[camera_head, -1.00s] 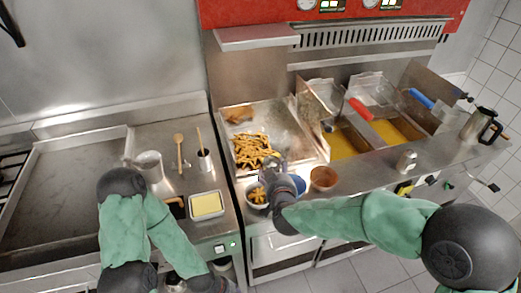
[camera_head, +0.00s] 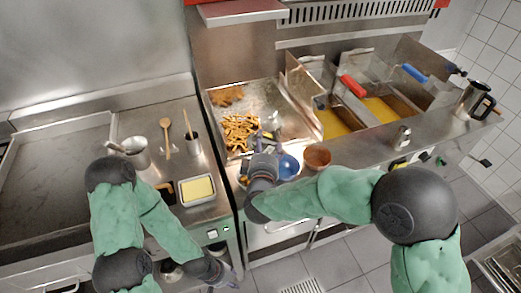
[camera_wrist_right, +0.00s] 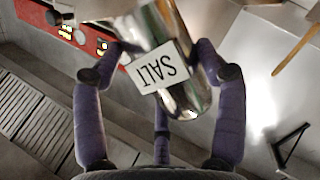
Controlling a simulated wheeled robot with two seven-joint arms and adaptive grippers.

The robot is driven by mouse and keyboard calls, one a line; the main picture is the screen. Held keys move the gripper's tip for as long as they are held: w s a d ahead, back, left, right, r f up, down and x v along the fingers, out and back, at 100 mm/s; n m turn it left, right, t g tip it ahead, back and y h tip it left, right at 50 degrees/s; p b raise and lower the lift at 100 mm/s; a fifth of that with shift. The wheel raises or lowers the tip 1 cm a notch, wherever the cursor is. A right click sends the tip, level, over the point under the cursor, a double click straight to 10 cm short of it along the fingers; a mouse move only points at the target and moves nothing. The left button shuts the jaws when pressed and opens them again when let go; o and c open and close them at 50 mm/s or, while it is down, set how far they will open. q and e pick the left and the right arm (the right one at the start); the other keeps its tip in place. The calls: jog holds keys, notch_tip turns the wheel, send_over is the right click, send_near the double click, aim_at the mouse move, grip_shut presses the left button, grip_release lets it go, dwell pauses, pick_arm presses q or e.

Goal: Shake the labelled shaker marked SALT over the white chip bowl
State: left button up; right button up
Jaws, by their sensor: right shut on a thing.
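The metal shaker (camera_wrist_right: 175,88) with a white SALT label is between the fingers of my right gripper (camera_wrist_right: 158,60) in the right wrist view, tilted. My right gripper (camera_head: 264,145) is shut on it. In the head view, the gripper is at the front edge of the fry station, and the shaker is hard to make out there. The white chip bowl (camera_head: 242,181) is mostly hidden behind this gripper and wrist; only a sliver of it shows at their left. My left gripper (camera_head: 222,280) hangs low at the front of the counter, its fingers too unclear to judge.
A blue bowl (camera_head: 289,167) and a brown bowl (camera_head: 317,156) stand just right of my right gripper. Fries (camera_head: 239,130) lie in the metal tray behind. Another metal shaker (camera_head: 402,137) stands further right. A butter tray (camera_head: 197,190) is at the left.

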jog(key=f+n+t+b, duration=0.1)
jog(key=n+b, duration=0.1)
jog(key=f+n+t+b, duration=0.1)
jog(key=n+b, duration=0.1)
jog(key=f+n+t+b, duration=0.1)
jog(key=f+n+b, duration=0.1)
jog(key=n+b, duration=0.1)
jog(key=shift+w+d+f, duration=0.1)
jog(key=shift+d, duration=0.25)
jog(key=shift+a+f+n+t+y+b, duration=0.15)
jog(key=shift+f+n+t+y+b, duration=0.3)
jog(key=shift+n, duration=0.6)
jog(key=shift+a+f+n+t+y+b, duration=0.15)
jog(key=shift+n+b, duration=0.5)
jog(key=shift+n, duration=0.35)
jog(key=shift+a+f+n+t+y+b, duration=0.1)
jog(key=shift+f+n+t+y+b, duration=0.35)
jog(key=shift+n, duration=0.6)
jog(key=shift+r, duration=0.25)
